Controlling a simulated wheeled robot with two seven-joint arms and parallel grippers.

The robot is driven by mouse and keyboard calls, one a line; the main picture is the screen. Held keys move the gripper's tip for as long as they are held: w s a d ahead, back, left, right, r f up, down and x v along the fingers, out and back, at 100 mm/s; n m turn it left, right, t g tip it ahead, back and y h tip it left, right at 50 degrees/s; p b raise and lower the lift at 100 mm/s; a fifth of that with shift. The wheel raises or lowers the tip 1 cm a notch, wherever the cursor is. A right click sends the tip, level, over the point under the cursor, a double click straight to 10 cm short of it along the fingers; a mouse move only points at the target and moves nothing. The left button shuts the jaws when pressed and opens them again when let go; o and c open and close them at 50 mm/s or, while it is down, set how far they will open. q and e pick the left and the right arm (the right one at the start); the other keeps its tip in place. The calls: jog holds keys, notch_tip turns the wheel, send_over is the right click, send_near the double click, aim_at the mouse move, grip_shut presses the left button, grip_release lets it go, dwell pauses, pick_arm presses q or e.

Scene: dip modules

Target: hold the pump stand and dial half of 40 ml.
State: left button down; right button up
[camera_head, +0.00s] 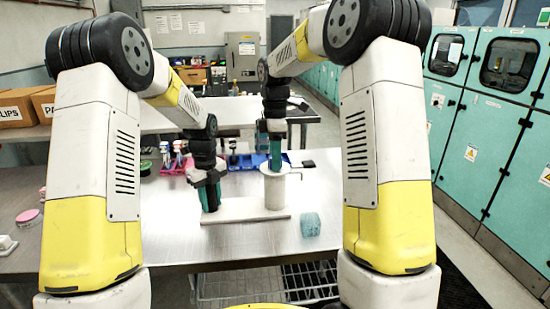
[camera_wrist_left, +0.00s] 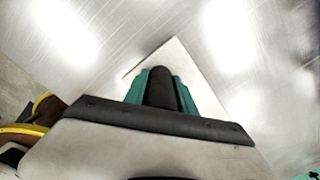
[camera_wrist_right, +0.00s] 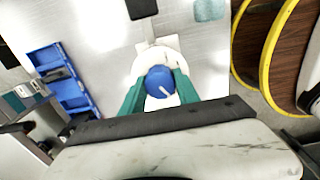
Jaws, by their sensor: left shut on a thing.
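The pump stand is a white base plate (camera_head: 245,211) on the metal table, with a dark post at its left end and a white pump body (camera_head: 276,191) at its right end. My left gripper (camera_head: 209,196) points down and is shut on the dark post (camera_wrist_left: 162,88), between its teal fingers in the left wrist view. My right gripper (camera_head: 275,156) points down over the pump body. In the right wrist view its open fingers stand on both sides of the blue dial (camera_wrist_right: 159,80), which has a white pointer. I cannot tell whether they touch it. In the head view the dial is hidden.
A teal translucent block (camera_head: 310,224) lies just right of the base plate. A blue tray (camera_head: 243,162) and a pink rack (camera_head: 176,164) stand behind. A green spool (camera_head: 145,168) is at the left. The table front is clear.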

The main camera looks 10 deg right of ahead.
grip_shut()
jog(key=m, duration=0.7)
jog(key=shift+m, duration=0.3)
jog(key=m, duration=0.4)
jog(key=shift+m, duration=2.1)
